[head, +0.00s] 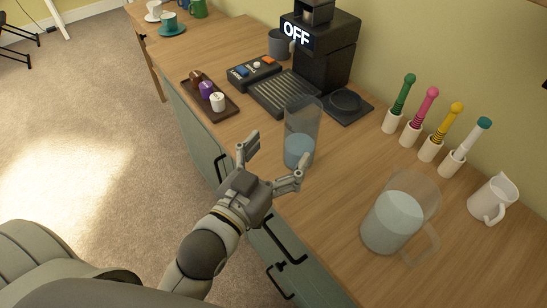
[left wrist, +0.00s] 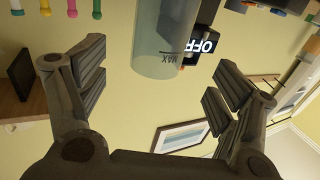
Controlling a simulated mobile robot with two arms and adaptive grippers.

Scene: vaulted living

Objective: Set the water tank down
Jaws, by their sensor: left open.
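The water tank (head: 302,122) is a clear cylinder with bluish water in its lower part. It appears to stand upright on the wooden counter, in front of the coffee machine. My left gripper (head: 271,164) is open at the counter's front edge, its fingers spread on the near side of the tank and apart from it. In the left wrist view, which is upside down, the tank (left wrist: 166,40) with its MAX mark shows beyond the gap between the open fingers (left wrist: 158,80). My right gripper is not in view.
The coffee machine (head: 325,62) reads OFF. A clear jug of water (head: 391,226), a white pitcher (head: 492,200) and several colored-handled tools in white holders stand to the right. A pod tray (head: 224,112) lies at left. Bare counter lies between tank and jug.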

